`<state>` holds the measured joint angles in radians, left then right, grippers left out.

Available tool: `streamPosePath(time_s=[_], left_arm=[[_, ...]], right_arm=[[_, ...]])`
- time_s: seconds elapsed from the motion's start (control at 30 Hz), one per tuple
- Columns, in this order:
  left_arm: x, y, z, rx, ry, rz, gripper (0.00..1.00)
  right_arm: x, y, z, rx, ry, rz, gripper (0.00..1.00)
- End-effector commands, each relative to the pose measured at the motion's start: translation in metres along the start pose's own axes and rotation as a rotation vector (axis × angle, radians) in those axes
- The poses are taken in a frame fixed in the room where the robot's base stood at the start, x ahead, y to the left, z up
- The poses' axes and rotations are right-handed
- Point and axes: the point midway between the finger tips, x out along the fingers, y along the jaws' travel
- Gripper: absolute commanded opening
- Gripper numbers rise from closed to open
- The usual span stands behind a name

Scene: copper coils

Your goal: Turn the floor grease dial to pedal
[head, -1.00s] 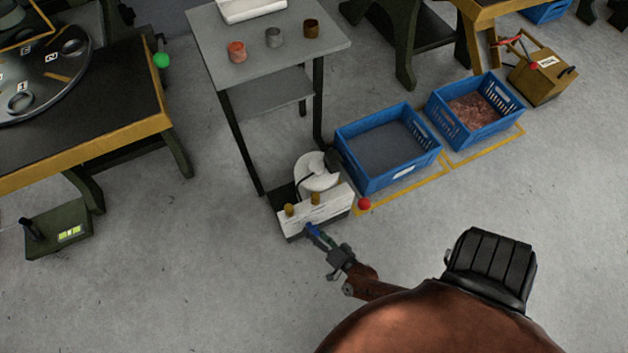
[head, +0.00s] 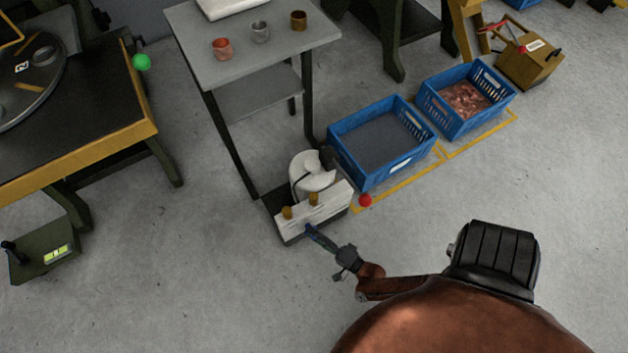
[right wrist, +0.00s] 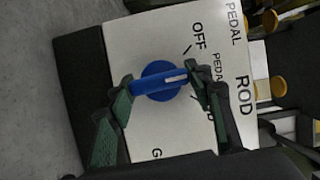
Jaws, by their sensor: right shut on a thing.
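The floor grease unit (head: 322,212) is a low white-faced box on the floor with brass knobs and a pale round part on top. In the right wrist view its white panel (right wrist: 142,38) has a blue dial (right wrist: 156,92) with a raised bar and a white mark. The mark points to the picture's right, toward partly hidden lettering. Readable labels include OFF, PEDAL and ROD. My right gripper (right wrist: 158,88) is shut on the dial, its green-padded fingers at both ends of the bar. It also shows in the head view (head: 313,233). My left gripper is out of view.
A grey stand (head: 250,45) with small cups rises behind the unit. Two blue crates, one with a grey bottom (head: 342,165) and one with copper scrap (head: 445,118), stand to its right. A red ball (head: 365,200) is beside the unit.

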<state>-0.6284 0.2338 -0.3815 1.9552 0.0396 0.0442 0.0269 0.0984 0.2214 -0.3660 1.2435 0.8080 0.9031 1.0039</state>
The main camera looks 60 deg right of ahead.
Motion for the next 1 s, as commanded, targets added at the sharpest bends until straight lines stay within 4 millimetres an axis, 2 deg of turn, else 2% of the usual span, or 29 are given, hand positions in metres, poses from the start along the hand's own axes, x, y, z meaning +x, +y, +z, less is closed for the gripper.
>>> streamPosePath(time_s=[0.63,0.67,0.9,1.0], left_arm=[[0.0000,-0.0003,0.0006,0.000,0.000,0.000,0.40],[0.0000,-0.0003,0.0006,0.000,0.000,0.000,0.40],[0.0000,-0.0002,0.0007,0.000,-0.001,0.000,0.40],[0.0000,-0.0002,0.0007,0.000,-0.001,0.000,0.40]], right_arm=[[-0.0022,0.0019,-0.0007,0.055,0.002,-0.019,0.23],[-0.0022,0.0019,-0.0006,0.055,0.002,-0.019,0.48],[-0.0012,0.0012,-0.0001,0.054,0.001,-0.020,0.65],[-0.0009,0.0010,0.0001,0.054,0.001,-0.021,0.65]])
